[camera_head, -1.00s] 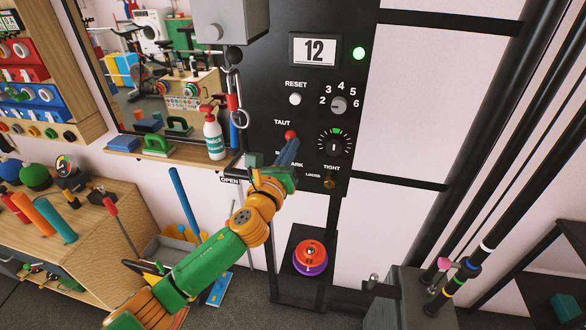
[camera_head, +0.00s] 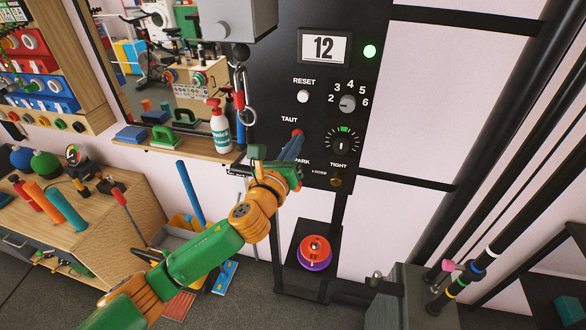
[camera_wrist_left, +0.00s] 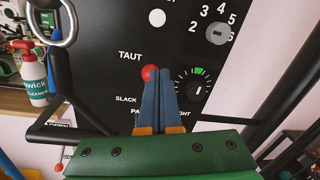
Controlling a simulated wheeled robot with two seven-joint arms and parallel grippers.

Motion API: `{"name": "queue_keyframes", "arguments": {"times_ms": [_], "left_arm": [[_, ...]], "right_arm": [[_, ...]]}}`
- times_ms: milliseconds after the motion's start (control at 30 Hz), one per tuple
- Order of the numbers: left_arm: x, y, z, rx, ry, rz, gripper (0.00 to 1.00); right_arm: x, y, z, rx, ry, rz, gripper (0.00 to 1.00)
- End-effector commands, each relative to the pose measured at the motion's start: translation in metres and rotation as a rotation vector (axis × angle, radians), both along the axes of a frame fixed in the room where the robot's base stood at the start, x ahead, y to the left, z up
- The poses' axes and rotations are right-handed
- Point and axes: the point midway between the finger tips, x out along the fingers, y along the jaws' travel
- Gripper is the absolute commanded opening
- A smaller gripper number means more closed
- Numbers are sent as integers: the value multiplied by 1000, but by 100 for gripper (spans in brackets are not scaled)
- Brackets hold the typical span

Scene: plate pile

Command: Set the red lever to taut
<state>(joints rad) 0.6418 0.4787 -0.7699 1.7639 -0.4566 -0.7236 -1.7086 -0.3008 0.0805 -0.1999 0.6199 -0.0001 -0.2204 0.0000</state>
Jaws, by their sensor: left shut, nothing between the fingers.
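The red lever's round knob (camera_head: 297,132) is on the black panel (camera_head: 268,95), just below the TAUT label. In the left wrist view the knob (camera_wrist_left: 149,72) sits right and below TAUT, above the height of SLACK. The lever's shaft is hidden behind my fingers. My left gripper (camera_head: 291,147) is shut and empty. Its blue fingertips (camera_wrist_left: 158,80) are at the knob's lower right side in the picture. I cannot tell whether they touch it. My right gripper is not in view.
A white reset button (camera_head: 303,96), a numbered grey knob (camera_head: 347,103) and a dial (camera_head: 341,146) are near the lever. A metal carabiner (camera_head: 248,112) hangs left of it. A spray bottle (camera_head: 220,128) stands on the wooden shelf (camera_head: 185,154).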

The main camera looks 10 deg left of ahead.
Motion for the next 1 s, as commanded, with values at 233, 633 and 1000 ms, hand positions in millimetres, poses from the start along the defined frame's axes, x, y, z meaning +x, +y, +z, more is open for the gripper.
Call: {"name": "queue_keyframes", "arguments": {"times_ms": [233,633,1000], "left_arm": [[-47,5,1,1,-11,-3,0],[-64,7,5,1,-15,-1,0],[-71,-8,-36,34,69,-23,0]], "right_arm": [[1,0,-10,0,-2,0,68],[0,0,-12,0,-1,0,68],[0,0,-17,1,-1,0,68]]}}
